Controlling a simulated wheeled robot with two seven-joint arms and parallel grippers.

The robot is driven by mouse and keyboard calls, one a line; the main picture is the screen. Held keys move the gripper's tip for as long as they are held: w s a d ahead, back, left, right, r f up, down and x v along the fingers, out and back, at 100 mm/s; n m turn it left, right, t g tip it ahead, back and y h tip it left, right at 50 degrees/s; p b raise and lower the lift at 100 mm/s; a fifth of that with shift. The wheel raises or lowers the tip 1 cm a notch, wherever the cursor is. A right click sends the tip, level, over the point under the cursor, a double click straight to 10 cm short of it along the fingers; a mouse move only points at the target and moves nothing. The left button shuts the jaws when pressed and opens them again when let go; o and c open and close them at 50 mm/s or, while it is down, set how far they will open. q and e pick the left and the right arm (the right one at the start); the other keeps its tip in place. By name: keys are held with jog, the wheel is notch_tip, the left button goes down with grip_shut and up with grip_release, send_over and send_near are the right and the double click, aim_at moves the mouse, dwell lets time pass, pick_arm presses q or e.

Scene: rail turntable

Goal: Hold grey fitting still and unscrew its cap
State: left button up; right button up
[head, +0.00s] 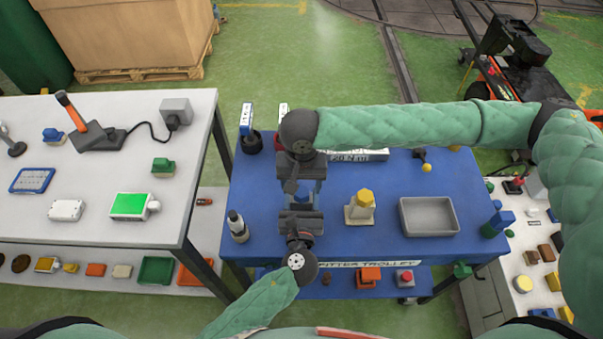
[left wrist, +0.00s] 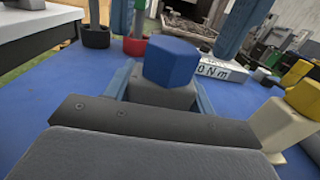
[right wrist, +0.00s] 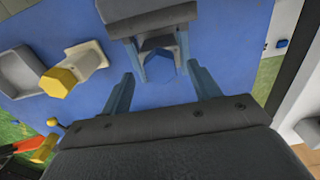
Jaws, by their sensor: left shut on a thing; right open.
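The grey fitting (left wrist: 160,92) stands upright on the blue trolley top with a blue hexagonal cap (left wrist: 172,62) on it. The cap also shows in the head view (head: 301,197) and the right wrist view (right wrist: 160,68). My left gripper (head: 301,212) is shut on the fitting, one finger on each side, below the cap. My right gripper (right wrist: 163,88) is open and empty, its fingers pointing toward the cap from the far side and apart from it. In the head view the grippers hide most of the fitting.
A beige fitting with a yellow cap (head: 362,202) stands close to the right. Beyond it is an empty grey tray (head: 428,216). Tools in holders and a labelled box (head: 360,155) are at the back.

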jog(key=shift+f, duration=0.95)
jog(key=c, duration=1.1)
jog(key=n, duration=0.6)
jog(key=n, duration=0.6)
